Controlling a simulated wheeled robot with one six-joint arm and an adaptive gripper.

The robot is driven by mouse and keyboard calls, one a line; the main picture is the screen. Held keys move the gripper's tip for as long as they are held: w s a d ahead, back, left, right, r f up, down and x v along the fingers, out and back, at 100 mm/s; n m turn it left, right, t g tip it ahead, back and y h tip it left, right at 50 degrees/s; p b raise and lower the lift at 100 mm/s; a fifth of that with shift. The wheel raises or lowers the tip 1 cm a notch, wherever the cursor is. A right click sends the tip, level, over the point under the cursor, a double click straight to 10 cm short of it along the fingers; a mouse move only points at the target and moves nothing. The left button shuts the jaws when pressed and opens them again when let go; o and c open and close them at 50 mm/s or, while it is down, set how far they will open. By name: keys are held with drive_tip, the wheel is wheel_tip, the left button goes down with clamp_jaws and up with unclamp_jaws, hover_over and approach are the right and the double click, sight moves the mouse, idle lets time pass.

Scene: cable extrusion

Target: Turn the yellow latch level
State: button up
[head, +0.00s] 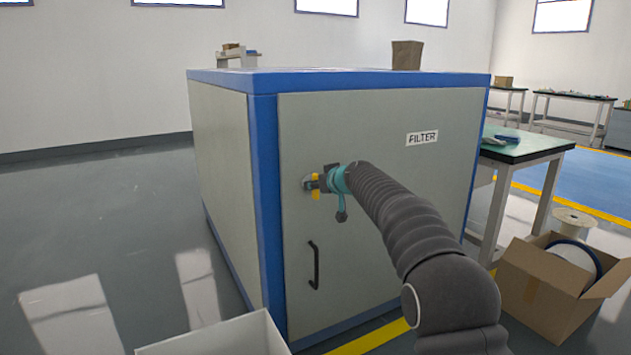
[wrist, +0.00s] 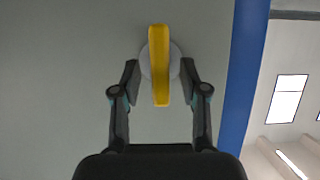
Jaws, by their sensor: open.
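The yellow latch (wrist: 159,66) is a narrow bar on a round pale base, on the grey cabinet door. It stands upright, along the door's height. In the head view it shows as yellow bits (head: 315,195) beside my gripper, partly hidden by it. My gripper (wrist: 159,78) is open in the wrist view, one finger on each side of the latch, with a gap on both sides. In the head view my gripper (head: 322,180) is at the latch, close to the door.
The cabinet (head: 380,240) has a blue corner post (head: 268,200) left of the latch. A black door handle (head: 315,265) sits below. An open carton (head: 545,290) stands at the right, near a green-topped table (head: 525,147). The floor at the left (head: 110,220) is clear.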

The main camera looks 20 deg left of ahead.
drive_tip(key=shift+w+a+f, duration=0.2)
drive_tip(key=shift+w+a, duration=0.15)
drive_tip(key=shift+a, duration=0.1)
clamp_jaws()
